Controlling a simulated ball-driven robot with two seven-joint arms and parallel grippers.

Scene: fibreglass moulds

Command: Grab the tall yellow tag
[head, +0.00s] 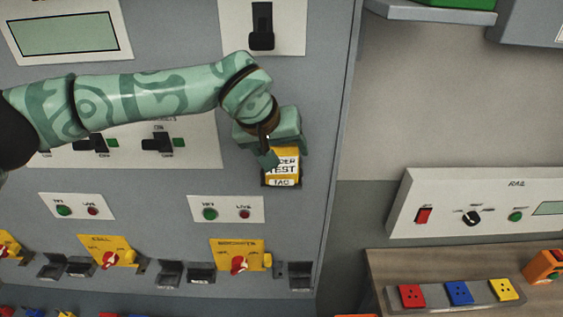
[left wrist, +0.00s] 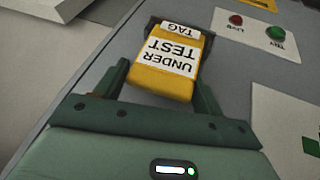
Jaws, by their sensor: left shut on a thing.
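The tall yellow tag (head: 284,167), with white labels reading "UNDER TEST" and "TAG", is at the right side of the grey cabinet panel in the head view. It also shows in the left wrist view (left wrist: 165,85), upside down, between the two fingers. My left gripper (head: 282,150) is shut on the tag's near end and partly hides it in the head view. It also shows in the left wrist view (left wrist: 165,92). The tag's far end sits at a dark holder on the panel. My right gripper is not in view.
The grey panel (head: 345,90) has switches, green and red lights, and yellow plates with red knobs, such as one below the tag (head: 237,255). At right, a white control box (head: 480,205) stands above a strip of red, blue and yellow sockets (head: 458,293). The wall between is clear.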

